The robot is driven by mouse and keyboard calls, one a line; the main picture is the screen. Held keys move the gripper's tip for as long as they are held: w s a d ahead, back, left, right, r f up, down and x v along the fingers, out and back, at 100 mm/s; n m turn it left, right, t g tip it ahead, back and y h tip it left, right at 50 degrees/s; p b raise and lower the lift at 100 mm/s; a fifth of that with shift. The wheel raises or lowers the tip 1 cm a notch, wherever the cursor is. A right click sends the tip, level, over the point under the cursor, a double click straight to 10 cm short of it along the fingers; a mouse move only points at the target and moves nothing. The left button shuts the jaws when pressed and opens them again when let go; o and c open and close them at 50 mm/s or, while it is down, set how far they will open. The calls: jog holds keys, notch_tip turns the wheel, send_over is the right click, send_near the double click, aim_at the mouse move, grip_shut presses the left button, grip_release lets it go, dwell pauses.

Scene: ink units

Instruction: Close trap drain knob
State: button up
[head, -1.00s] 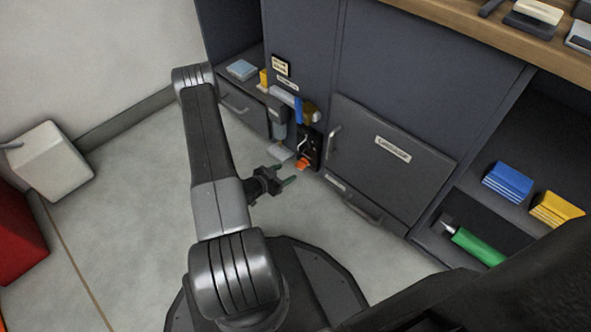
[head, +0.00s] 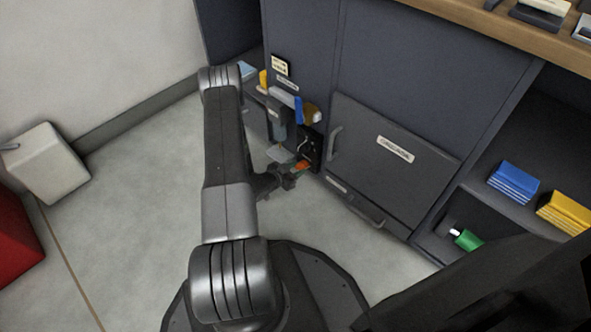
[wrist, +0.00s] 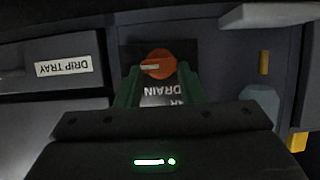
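The orange trap drain knob (wrist: 158,63) sits on a dark plate low on the cabinet front. It has a pale mark pointing left in the wrist view. Below it is an upside-down label (wrist: 163,91) reading "DRAIN", partly hidden by my gripper. My gripper (wrist: 158,72) has its two green fingers on either side of the knob, apart, with small gaps showing; I cannot tell whether either touches it. In the head view the knob (head: 302,165) is a small orange patch just beyond my gripper (head: 294,172).
A drip tray label (wrist: 63,67) is left in the wrist view. A large panel with a handle (head: 335,145) is right of the knob in the head view. Open floor (head: 130,210) lies left of my arm.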

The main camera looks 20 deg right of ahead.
jog(key=shift+n, duration=0.3)
jog(key=n+g, duration=0.1)
jog(key=n, duration=0.1)
jog(key=shift+w+a+f+n+g+h, duration=0.1)
jog(key=shift+w+a+n+g+h, duration=0.05)
jog(key=shift+w+n+g+h, duration=0.2)
jog(key=n+g+h, duration=0.1)
jog(key=n, duration=0.2)
jog(key=shift+w+a+f+g+h, duration=0.1)
jog(key=shift+w+f+g+h, duration=0.1)
jog(key=shift+g+h, duration=0.15)
jog(key=n, duration=0.1)
jog(key=n+g+h, duration=0.1)
jog(key=n, duration=0.1)
jog(key=shift+w+a+f+n, duration=0.1)
jog(key=shift+f+n, duration=0.15)
jog(key=shift+f, duration=0.05)
jog(key=n, duration=0.1)
jog(key=n+h, duration=0.1)
jog(key=n, duration=0.1)
jog(key=shift+f+n+g+h, duration=0.25)
jog(key=shift+n+g+h, duration=0.05)
jog(key=shift+h, duration=0.1)
jog(key=o, duration=1)
jog(key=shift+c, duration=0.2)
